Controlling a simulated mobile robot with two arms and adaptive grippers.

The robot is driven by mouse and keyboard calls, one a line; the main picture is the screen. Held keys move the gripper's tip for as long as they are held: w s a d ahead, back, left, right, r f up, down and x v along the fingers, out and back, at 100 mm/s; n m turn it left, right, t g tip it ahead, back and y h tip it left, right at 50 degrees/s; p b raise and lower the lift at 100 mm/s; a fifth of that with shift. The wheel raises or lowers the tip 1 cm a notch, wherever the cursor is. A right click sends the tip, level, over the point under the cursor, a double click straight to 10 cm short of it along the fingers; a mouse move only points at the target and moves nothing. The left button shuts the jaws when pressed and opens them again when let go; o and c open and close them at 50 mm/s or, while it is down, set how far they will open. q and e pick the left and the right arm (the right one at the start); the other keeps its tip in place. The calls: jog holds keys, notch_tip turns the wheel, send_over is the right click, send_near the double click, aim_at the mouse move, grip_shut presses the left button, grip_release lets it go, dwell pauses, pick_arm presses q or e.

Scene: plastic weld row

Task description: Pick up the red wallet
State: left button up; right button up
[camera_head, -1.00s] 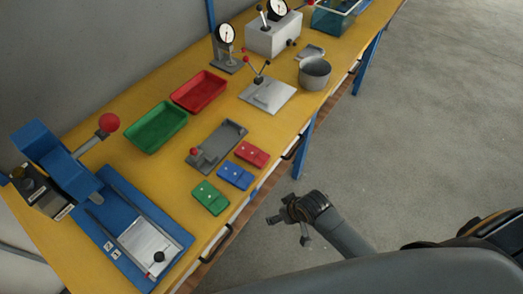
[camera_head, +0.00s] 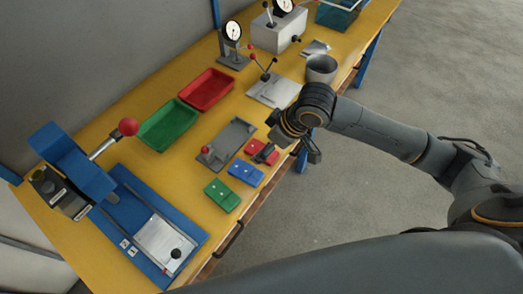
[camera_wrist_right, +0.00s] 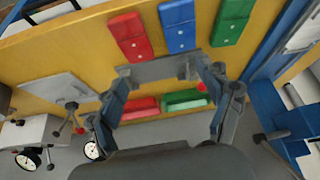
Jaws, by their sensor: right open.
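The red wallet (camera_head: 253,146) lies flat on the yellow bench near its front edge, partly covered by my right gripper in the head view. It shows whole in the right wrist view (camera_wrist_right: 130,37), at the upper left. My right gripper (camera_head: 287,150) is open and empty. In the right wrist view its fingers (camera_wrist_right: 163,74) are spread apart, with the wallet beyond the left finger. In the head view one dark finger overlaps the wallet; I cannot tell if it touches. My left gripper is not in view.
A blue wallet (camera_head: 246,172) and a green wallet (camera_head: 222,194) lie beside the red one. A grey fixture with a red knob (camera_head: 229,143) sits behind them. Red (camera_head: 206,90) and green (camera_head: 168,125) trays stand further back. A grey pot (camera_head: 321,69) stands to the right.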

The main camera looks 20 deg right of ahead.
jog(key=w+d+r, duration=0.2)
jog(key=d, duration=0.2)
jog(key=shift+h, duration=0.4)
jog(key=x, duration=0.7)
jog(key=shift+s+a+f+p, duration=0.1)
jog(key=shift+a+f+p, duration=0.05)
jog(key=shift+f+p, duration=0.25)
jog(key=shift+p+x, duration=0.5)
jog(key=shift+x, duration=2.2)
jog(key=shift+s, duration=0.2)
jog(key=shift+f, duration=0.25)
jog(key=shift+s, duration=0.1)
jog(key=c, duration=1.2)
